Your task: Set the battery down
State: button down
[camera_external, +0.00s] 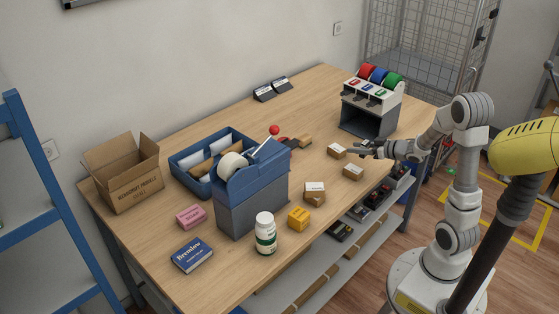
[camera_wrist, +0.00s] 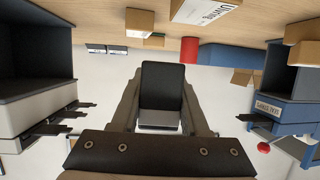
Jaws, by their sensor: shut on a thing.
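My gripper (camera_external: 364,149) is over the right part of the counter, in front of the grey dispenser with coloured rolls. In the wrist view my gripper (camera_wrist: 162,98) is shut on a dark, block-shaped battery (camera_wrist: 162,78) with a grey lower end. The battery sits between the two fingers. In the external view it is too small and too covered by the gripper to make out. I cannot tell whether it touches the counter (camera_external: 318,109).
Small cardboard boxes (camera_external: 353,172) lie close to my gripper. The roll dispenser (camera_external: 370,100) stands just behind it.

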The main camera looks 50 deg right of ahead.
jog(key=w+a+f+y, duration=0.1)
jog(key=a, duration=0.4)
jog(key=a+f+n, duration=0.1)
jog(key=a, duration=0.4)
jog(key=w+a+f+n+g+y, duration=0.1)
jog(key=a, duration=0.4)
jog(key=shift+w+a+f+y, duration=0.2)
jog(key=shift+w+y, duration=0.1)
jog(key=w+a+r+h+p, duration=0.1)
jog(key=w+a+r+p, duration=0.15)
jog(key=w+r, duration=0.65)
jog(key=w+a+r+p, duration=0.25)
jog(key=w+r, duration=0.45)
jog(key=r, duration=0.4)
jog(key=w+a+r, duration=0.1)
jog(key=a+r, duration=0.3)
jog(key=a, duration=0.5)
jog(key=w+a+r, duration=0.1)
jog(key=a+r, duration=0.3)
jog(key=a, duration=0.5)
jog(key=m+h+b, duration=0.3)
jog(key=b, duration=0.7)
send_over(212, 281)
jog(key=shift+t, duration=0.4)
notch_tip(212, 281, down, 27)
jog(key=shift+r, duration=0.1)
jog(key=shift+f+b, duration=0.65)
jog(key=shift+f, duration=2.05)
